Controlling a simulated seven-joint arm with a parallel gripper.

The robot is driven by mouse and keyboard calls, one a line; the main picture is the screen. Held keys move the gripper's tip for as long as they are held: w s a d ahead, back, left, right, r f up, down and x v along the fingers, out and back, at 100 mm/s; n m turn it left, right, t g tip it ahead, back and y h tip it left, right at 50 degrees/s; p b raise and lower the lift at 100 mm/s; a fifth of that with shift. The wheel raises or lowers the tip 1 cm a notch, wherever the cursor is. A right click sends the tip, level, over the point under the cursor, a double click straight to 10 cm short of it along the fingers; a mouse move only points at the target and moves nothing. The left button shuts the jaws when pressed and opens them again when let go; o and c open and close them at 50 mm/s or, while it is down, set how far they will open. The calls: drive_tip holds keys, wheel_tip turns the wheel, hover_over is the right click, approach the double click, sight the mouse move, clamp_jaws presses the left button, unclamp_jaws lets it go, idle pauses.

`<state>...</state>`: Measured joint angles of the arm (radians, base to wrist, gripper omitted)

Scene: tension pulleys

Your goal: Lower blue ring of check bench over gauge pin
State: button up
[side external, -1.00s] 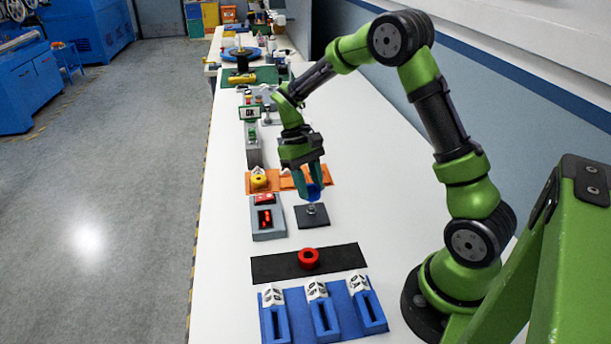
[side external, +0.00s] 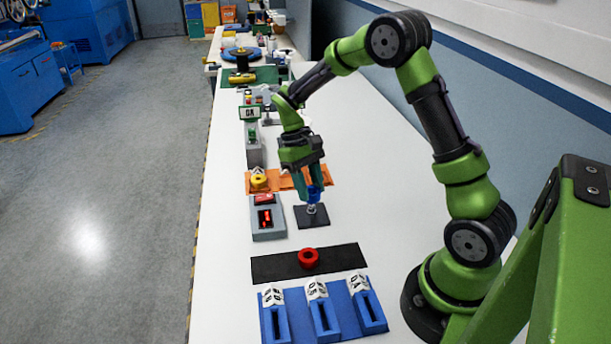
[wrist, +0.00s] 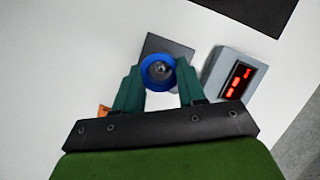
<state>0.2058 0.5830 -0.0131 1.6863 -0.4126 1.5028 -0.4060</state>
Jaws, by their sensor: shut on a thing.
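My gripper (side external: 309,192) is shut on the blue ring (side external: 315,192), which also shows between the two teal fingers in the wrist view (wrist: 145,75). The gauge pin (side external: 311,208) stands upright on a dark square plate (side external: 312,220) directly below the ring. In the wrist view the metal pin tip (wrist: 162,69) shows inside the ring's opening, a little toward its right side. From the side, the ring is at about the top of the pin; I cannot tell how far it is over it.
A grey box with a red lit display (side external: 266,217) stands just left of the plate. A red ring (side external: 308,258) lies on a black strip (side external: 345,258). Blue slotted holders (side external: 343,315) are in front, and an orange tray with a yellow ring (side external: 258,181) is behind.

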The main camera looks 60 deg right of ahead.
drive_tip(key=shift+f, duration=2.5)
idle(1.3)
drive_tip(key=o, duration=1.5)
drive_tip(key=shift+r, duration=4)
drive_tip(key=shift+f, duration=0.35)
drive_tip(key=s+a+r+t, duration=0.3)
drive_tip(key=s+r, duration=0.1)
drive_tip(key=r, duration=0.1)
drive_tip(key=s+a+r+t, duration=0.4)
drive_tip(key=r, duration=0.1)
drive_tip(key=s+a+r+m+t, duration=0.1)
drive_tip(key=s+a+r+t, duration=0.3)
drive_tip(key=s+r, duration=0.1)
drive_tip(key=shift+r+y, duration=0.25)
drive_tip(key=shift+y, duration=0.15)
